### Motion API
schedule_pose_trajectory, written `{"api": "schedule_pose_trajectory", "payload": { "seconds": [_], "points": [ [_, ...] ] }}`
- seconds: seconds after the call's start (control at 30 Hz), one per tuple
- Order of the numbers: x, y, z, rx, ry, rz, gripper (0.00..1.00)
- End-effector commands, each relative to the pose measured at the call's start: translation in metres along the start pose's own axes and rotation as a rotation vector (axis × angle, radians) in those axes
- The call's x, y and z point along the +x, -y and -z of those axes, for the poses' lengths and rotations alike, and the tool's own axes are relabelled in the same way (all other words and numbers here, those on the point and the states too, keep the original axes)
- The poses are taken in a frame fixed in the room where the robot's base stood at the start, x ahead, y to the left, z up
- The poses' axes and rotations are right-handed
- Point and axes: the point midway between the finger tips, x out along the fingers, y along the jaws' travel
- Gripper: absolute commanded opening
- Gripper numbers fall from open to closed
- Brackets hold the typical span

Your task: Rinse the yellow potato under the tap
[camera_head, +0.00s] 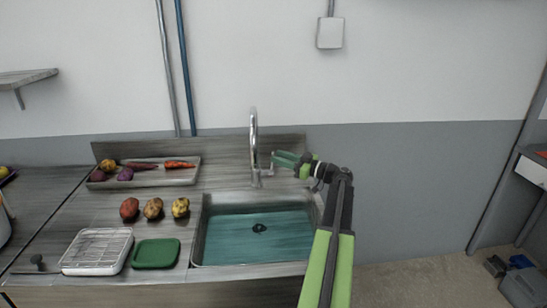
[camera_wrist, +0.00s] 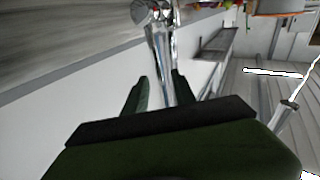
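The yellow potato (camera_head: 181,207) lies on the counter left of the sink, at the right end of a row of three potatoes. The chrome tap (camera_head: 254,145) stands behind the sink (camera_head: 199,232); no water stream is visible. My gripper (camera_head: 277,160) is beside the tap's right side, level with its lower part. In the wrist view my gripper (camera_wrist: 160,92) has its fingers apart, with a chrome bar of the tap (camera_wrist: 160,45) reaching between them. I cannot tell whether the fingers touch it. The gripper does not hold a potato.
A brownish potato (camera_head: 153,208) and a red potato (camera_head: 129,209) lie beside the yellow one. A tray (camera_head: 187,181) of vegetables is at the back left. A wire rack (camera_head: 97,250) and a green board (camera_head: 156,253) lie in front. The sink basin looks empty.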

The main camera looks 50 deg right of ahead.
Motion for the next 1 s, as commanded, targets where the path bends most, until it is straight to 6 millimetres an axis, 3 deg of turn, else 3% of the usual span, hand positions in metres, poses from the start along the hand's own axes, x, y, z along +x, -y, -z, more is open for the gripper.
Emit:
{"api": "schedule_pose_trajectory", "payload": {
  "seconds": [0.3, 0.5, 0.67, 1.0],
  "points": [
    [-0.092, 0.0, -0.001, -0.001, 0.0, -0.003, 0.32],
    [-0.128, 0.0, -0.001, -0.001, 0.0, 0.0, 0.32],
    [-0.139, 0.001, 0.0, -0.001, 0.0, 0.001, 0.32],
    [-0.139, 0.001, 0.0, 0.0, 0.0, 0.001, 0.32]
  ]
}}
